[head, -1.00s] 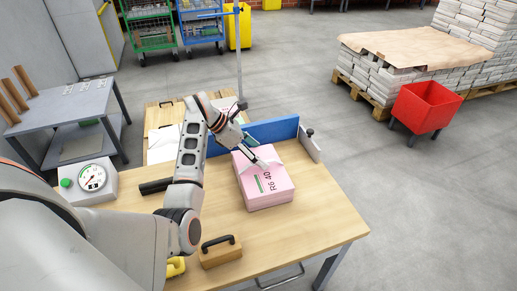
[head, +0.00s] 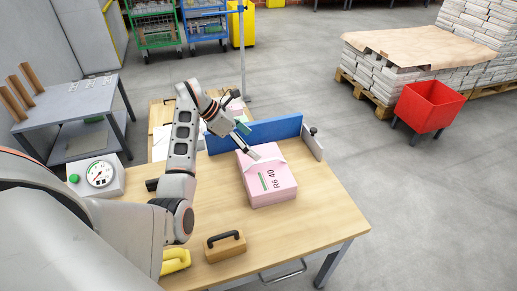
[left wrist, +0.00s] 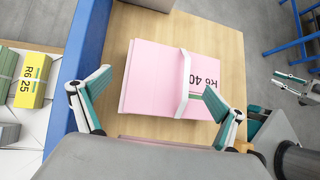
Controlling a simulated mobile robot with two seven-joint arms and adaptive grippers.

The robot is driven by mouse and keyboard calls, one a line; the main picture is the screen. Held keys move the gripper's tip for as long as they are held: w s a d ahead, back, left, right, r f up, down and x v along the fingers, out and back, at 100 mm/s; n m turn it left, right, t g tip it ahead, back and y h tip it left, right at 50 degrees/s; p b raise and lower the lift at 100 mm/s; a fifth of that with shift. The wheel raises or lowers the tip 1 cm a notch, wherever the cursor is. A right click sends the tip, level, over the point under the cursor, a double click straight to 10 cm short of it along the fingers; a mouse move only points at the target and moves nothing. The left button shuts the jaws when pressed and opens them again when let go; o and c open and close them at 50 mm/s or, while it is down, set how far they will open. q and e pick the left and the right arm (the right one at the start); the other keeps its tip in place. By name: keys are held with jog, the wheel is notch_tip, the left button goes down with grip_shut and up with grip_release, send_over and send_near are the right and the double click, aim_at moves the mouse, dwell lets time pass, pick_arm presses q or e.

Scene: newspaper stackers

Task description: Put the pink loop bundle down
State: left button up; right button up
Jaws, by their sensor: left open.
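The pink loop bundle (head: 272,184), marked "R6 40", lies flat on the wooden table (head: 320,228) in front of the blue fence (head: 262,131). In the left wrist view the bundle (left wrist: 152,85) has a pale strap across it and a narrow strip of table between it and the fence. My left gripper (head: 246,141) is open and empty at the bundle's far left edge. In the left wrist view its fingertips (left wrist: 158,88) are spread wide over the bundle, with the strap between them. My right gripper (left wrist: 290,84) shows small at the right edge there; its jaw state is unclear.
A wooden block with a black handle (head: 225,246) and a dial scale (head: 98,174) stand on the near and left parts of the table. The table right of the bundle is clear.

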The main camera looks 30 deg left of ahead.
pick_arm(q)
jog(key=p+v, duration=0.1)
jog(key=v, duration=0.5)
jog(key=shift+r, duration=0.25)
jog(key=shift+a, duration=0.1)
